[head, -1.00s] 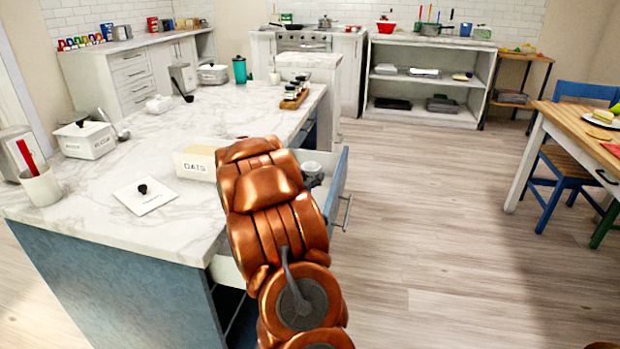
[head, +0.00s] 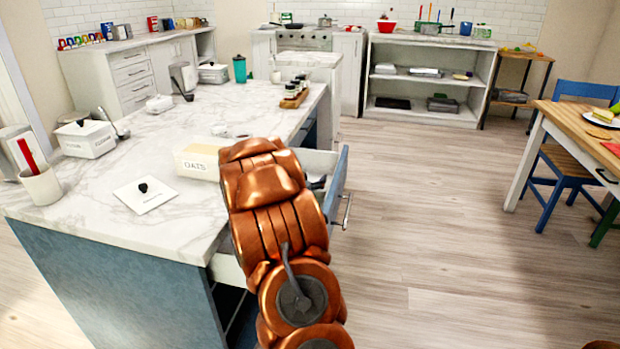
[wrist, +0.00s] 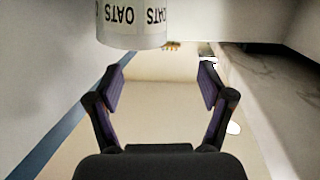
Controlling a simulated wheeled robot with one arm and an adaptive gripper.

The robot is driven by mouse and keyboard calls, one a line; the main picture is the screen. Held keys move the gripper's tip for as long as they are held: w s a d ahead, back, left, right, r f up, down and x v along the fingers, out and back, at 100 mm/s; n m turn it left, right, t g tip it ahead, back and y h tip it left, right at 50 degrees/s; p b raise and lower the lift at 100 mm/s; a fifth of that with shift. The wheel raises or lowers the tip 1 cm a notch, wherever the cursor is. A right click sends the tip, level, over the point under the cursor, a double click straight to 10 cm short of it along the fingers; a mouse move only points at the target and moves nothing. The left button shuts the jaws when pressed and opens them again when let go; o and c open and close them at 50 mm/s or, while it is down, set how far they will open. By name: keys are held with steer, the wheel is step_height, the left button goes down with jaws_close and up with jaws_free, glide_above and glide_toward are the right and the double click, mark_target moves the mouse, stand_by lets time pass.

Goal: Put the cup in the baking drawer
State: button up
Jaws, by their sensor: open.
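My gripper (wrist: 160,100) is open in the wrist view, with nothing between its fingers and a pale beige surface beyond them. In the head view my copper arm hides most of it; a small dark part shows at the open drawer. That drawer (head: 342,178) has a blue front and a pale inside and stands out from the marble island. Its label is not visible. A white rounded container (wrist: 132,22) with upside-down OATS lettering is at the top of the wrist view, beyond the fingers. A small pale cup (head: 275,77) stands at the island's far end; whether it is the task's cup is unclear.
On the island (head: 140,228) are an OATS box (head: 198,160), a white lid (head: 146,194), a flour box (head: 86,138) and a utensil holder (head: 41,186). A teal tumbler (head: 239,70) stands farther back. The floor right of the drawer is clear.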

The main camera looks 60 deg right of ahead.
steer(key=shift+s+f, duration=0.1)
steer(key=shift+f, duration=0.3)
steer(key=shift+r, duration=0.55)
steer(key=p+v, duration=0.1)
steer(key=v, duration=1.1)
steer(key=shift+r, duration=0.3)
